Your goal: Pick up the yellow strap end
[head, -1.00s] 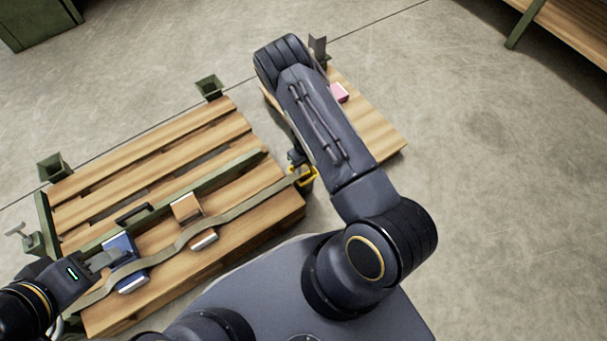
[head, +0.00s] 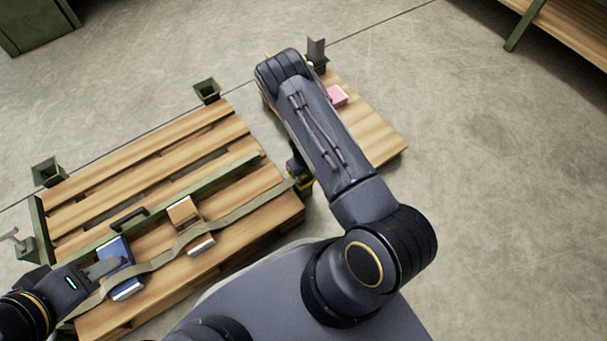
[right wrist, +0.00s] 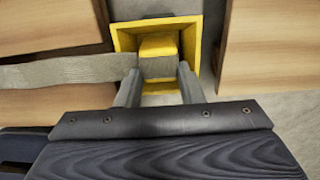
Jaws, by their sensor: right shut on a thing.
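The yellow strap end (right wrist: 158,46) sits inside a square yellow holder (right wrist: 125,41), with the grey-green strap (right wrist: 60,71) running to it from the left. My right gripper (right wrist: 160,78) is shut on the strap end, one finger on each side of it. In the head view the strap (head: 232,216) lies across the pallet, and the yellow holder (head: 304,184) shows partly behind my right forearm. My left gripper (head: 104,268) is low at the left, by the blue block (head: 117,254). Its fingertips are too small to judge.
The wooden pallet (head: 150,143) carries a green rail and an orange-brown block (head: 184,214). Green square sockets (head: 207,90) stand at its far corners. A smaller wooden board (head: 372,125) with a pink block (head: 337,96) lies beyond my right arm. The floor at right is clear.

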